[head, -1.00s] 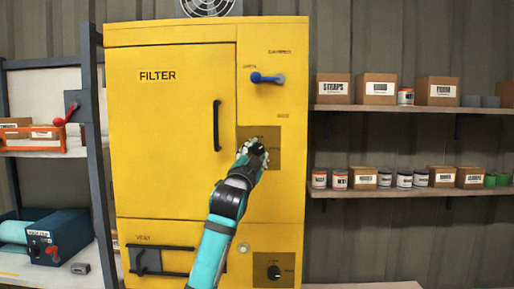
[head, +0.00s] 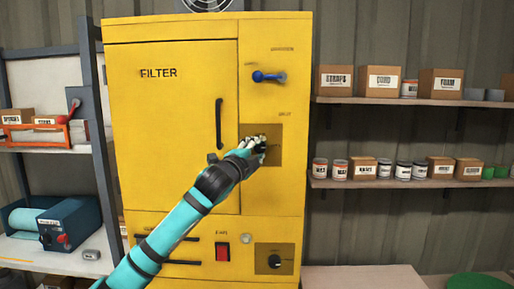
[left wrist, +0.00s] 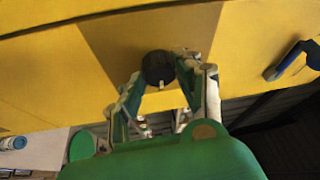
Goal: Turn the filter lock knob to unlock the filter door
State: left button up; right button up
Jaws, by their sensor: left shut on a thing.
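The filter door (head: 165,150), labelled FILTER, is the large yellow cabinet door and lies closed. The filter lock knob (left wrist: 158,68) is round and black with a pale mark, on a brown square plate (head: 273,152) right of the door handle (head: 219,124). My left gripper (head: 259,145) is at this plate and hides most of the knob in the head view. In the left wrist view its fingertips (left wrist: 160,72) are shut on the knob, one on each side. My right gripper is not in view.
A blue lever (head: 268,77) sits above the plate. A red switch (head: 222,252) and another black knob (head: 274,261) are below, near my left arm. Shelves with boxes (head: 383,80) stand right, and a shelf rack (head: 92,130) stands left.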

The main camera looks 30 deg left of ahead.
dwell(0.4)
pick_arm(q)
jog(key=o, duration=1.1)
jog(key=shift+o, duration=0.2)
jog(key=shift+s, duration=0.1)
jog(key=s+d+f, duration=0.1)
jog(key=s, duration=1)
jog(key=shift+s+d+f, duration=0.2)
jog(key=shift+d, duration=0.2)
